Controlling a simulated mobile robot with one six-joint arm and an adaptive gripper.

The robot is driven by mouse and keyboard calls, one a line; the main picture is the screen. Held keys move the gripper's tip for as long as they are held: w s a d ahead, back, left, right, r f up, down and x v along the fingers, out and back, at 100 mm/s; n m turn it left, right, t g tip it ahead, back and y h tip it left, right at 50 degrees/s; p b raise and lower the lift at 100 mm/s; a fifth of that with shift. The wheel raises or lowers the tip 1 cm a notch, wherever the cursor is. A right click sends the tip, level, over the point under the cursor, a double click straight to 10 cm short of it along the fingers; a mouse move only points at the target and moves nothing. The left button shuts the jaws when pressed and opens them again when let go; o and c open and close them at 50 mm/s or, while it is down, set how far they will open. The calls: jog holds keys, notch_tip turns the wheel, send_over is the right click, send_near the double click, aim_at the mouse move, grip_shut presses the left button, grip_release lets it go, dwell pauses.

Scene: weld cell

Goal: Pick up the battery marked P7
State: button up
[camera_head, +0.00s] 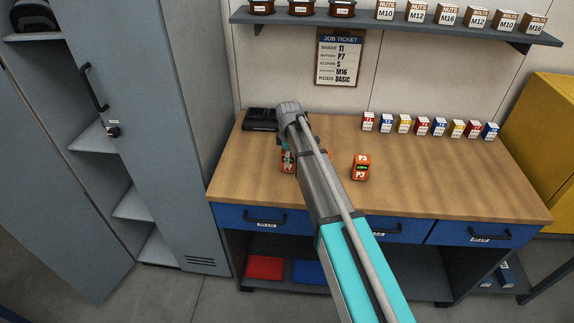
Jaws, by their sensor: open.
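An orange battery (285,169) stands on the workbench, mostly hidden behind my arm; I cannot read its mark. A second orange battery (360,168) stands in the open to the right of my arm and is marked P3. No P7 mark can be read on any battery. My gripper (288,157) is largely hidden by my own arm. A small part of it shows right at the left battery, open. I cannot tell whether it touches the battery.
A black device (261,120) sits at the bench's back left. Several small coloured boxes (403,124) line the back right. The workbench (440,180) is clear at front right. A locker door (140,100) stands left.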

jog(key=shift+f+b, duration=0.3)
jog(key=shift+f, duration=0.2)
jog(key=c, duration=1.3)
jog(key=shift+r, duration=0.2)
notch_tip(320, 180, up, 3)
jog(key=p, duration=0.3)
jog(key=s+r+p, duration=0.1)
jog(key=r+p, duration=0.1)
jog(key=s+r+p, duration=0.2)
jog(key=s+d+r+p, duration=0.1)
jog(key=s+r+p, duration=0.1)
jog(key=p, duration=0.1)
jog(key=shift+s+d+r, duration=0.1)
jog(key=shift+s+r, duration=0.05)
jog(key=shift+r, duration=0.1)
jog(key=s+r+p, duration=0.1)
jog(key=s, duration=0.1)
jog(key=s+d+r+p, duration=0.1)
jog(key=s, duration=0.2)
jog(key=s+d+r+p, duration=0.1)
jog(key=s, duration=0.2)
jog(key=shift+s+r, duration=0.1)
jog(key=shift+s, duration=0.05)
